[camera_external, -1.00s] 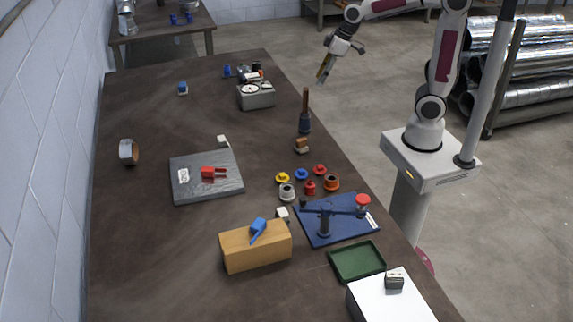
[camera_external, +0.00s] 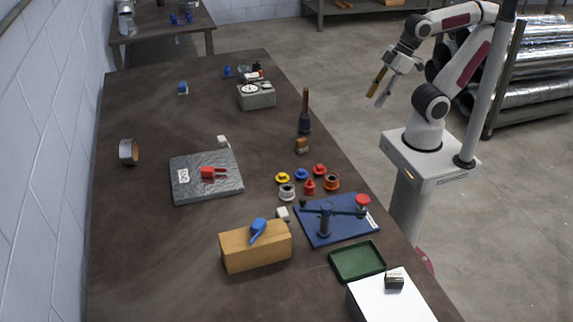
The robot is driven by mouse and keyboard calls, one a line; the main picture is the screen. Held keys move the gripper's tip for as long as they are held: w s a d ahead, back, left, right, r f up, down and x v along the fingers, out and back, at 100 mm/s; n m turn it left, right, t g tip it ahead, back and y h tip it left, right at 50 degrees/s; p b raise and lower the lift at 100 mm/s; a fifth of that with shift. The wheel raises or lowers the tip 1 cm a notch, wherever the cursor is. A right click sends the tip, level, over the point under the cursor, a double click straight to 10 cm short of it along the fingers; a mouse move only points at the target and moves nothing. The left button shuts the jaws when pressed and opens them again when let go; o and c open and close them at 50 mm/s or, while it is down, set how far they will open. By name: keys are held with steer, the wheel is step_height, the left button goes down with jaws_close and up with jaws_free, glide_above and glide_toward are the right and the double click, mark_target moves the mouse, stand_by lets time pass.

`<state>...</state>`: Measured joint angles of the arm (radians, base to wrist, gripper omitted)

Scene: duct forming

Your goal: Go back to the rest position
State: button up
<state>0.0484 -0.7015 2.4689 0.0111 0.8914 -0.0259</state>
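My gripper (camera_external: 380,88) hangs in the air over the floor, to the right of the workbench's far right edge. Its fingers point down and to the left and appear spread apart, with a gap between them. One finger looks yellow-brown, the other grey. I see nothing held between them. The arm is folded back close above its base, clear of the workbench (camera_external: 130,230).
On the bench are a blue clamp plate (camera_external: 345,232), a green tray (camera_external: 357,262), a wooden block (camera_external: 256,250), a grey slab (camera_external: 190,188), a tape roll (camera_external: 128,152) and a grey gauge box (camera_external: 257,98). A rack of silver ducts (camera_external: 525,98) stands behind the arm.

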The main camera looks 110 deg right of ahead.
steer(key=shift+s+a+f, duration=0.25)
steer(key=shift+s+a, duration=0.2)
steer(key=shift+s, duration=0.2)
